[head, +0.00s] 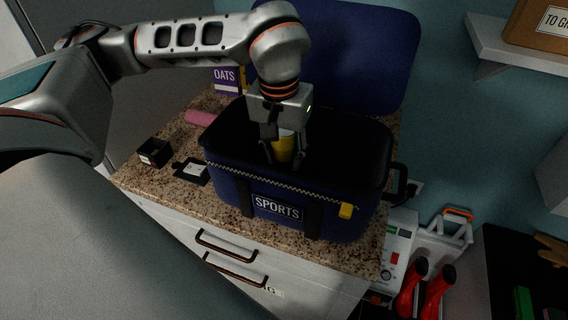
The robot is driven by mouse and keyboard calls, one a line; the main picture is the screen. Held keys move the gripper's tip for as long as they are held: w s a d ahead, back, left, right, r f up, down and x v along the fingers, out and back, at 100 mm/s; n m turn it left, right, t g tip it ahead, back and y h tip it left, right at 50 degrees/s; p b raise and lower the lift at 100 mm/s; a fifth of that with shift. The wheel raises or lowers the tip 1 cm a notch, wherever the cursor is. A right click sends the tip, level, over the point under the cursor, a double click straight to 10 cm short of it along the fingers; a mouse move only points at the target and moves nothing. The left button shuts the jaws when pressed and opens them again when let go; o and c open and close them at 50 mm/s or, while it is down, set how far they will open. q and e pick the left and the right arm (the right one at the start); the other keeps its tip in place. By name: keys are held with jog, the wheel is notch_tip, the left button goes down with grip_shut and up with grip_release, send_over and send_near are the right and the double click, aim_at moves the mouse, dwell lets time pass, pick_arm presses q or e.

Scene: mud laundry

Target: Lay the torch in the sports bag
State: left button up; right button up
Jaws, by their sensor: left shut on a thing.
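The sports bag (231,189) is dark blue with a "SPORTS" label and stands on the speckled counter, its lid open and tilted back. My left gripper (283,158) reaches down from above into the bag's opening, fingers pointing down. It is shut on a yellow thing (284,146), which appears to be the torch. The fingers hide part of it, and I cannot tell whether it touches the bag's floor. My right gripper is not in view.
A small black open box (154,152) and a dark flat item with a white label (193,170) lie left of the bag. A pink roll (199,118) and a purple OATS box (227,78) are behind. Drawers are below; a wall shelf (518,52) is at upper right.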

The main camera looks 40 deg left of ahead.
aim_at(282, 132)
pick_arm(q)
jog(key=shift+f, duration=1.45)
jog(key=shift+f, duration=0.15)
jog(key=o, duration=1.4)
jog(key=shift+o, duration=0.2)
jog(key=r, duration=0.7)
jog(key=s+r, duration=0.1)
jog(key=r, duration=0.2)
jog(key=shift+s+d+r, duration=0.1)
jog(key=shift+r, duration=0.25)
jog(key=shift+s+r, duration=0.15)
jog(key=shift+r, duration=0.6)
